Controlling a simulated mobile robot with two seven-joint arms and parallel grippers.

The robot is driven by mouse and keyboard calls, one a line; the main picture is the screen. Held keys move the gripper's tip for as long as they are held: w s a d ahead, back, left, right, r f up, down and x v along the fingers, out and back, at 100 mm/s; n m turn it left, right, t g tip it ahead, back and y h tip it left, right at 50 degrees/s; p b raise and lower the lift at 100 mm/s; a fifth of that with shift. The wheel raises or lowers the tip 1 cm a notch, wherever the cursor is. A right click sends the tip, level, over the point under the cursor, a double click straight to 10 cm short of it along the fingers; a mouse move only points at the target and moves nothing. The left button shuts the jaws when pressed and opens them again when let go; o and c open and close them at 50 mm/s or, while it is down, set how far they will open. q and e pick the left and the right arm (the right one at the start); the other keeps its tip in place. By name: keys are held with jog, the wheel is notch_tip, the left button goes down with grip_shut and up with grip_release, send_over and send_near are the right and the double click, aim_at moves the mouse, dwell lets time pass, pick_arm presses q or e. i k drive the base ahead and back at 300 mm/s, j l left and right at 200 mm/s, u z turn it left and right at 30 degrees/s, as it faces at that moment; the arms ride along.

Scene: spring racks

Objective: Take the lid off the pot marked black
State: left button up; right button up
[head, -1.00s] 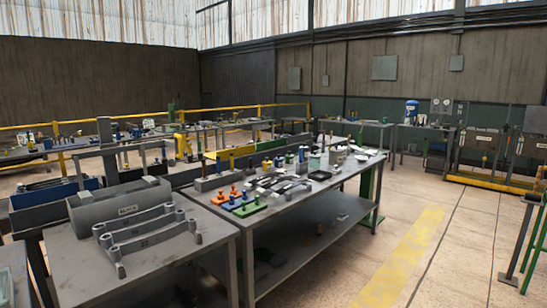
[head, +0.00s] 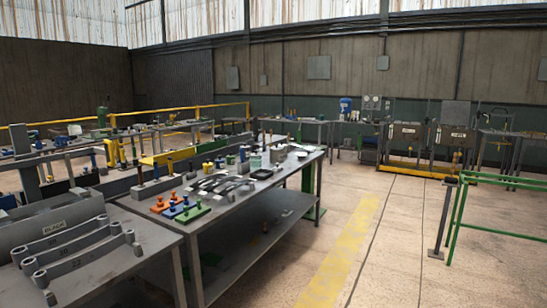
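I cannot make out a pot with a lid for certain. A blue-topped vessel (head: 346,105) stands on the back bench, with no readable mark. Neither of my grippers is in view.
Grey curved links (head: 75,248) lie on the near left bench. The long middle bench (head: 240,200) holds coloured blocks (head: 185,208) and small tools. A green frame (head: 505,180) stands at the right. The floor with the yellow stripe (head: 345,245) is clear.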

aim_at(275, 156)
jog(key=i+l+z, duration=0.15)
jog(key=i, duration=0.15)
jog(key=i+l+z, duration=0.1)
jog(key=i, duration=0.2)
jog(key=i+l+z, duration=0.1)
jog(key=i, duration=0.55)
jog(key=i+l+z, duration=0.15)
jog(key=i, duration=1.4)
jog(key=i+u, duration=0.15)
jog(key=i, duration=0.8)
jog(key=i+l, duration=0.1)
jog(key=i, duration=0.8)
jog(key=i+j+u, duration=0.1)
jog(key=i+u, duration=0.15)
jog(key=u, duration=0.15)
jog(key=i+u, duration=0.3)
jog(key=u, duration=0.15)
jog(key=i+l+u, duration=0.1)
jog(key=i+u, duration=0.15)
jog(key=u, duration=0.15)
jog(key=i+l+u, duration=0.15)
jog(key=i+u, duration=0.2)
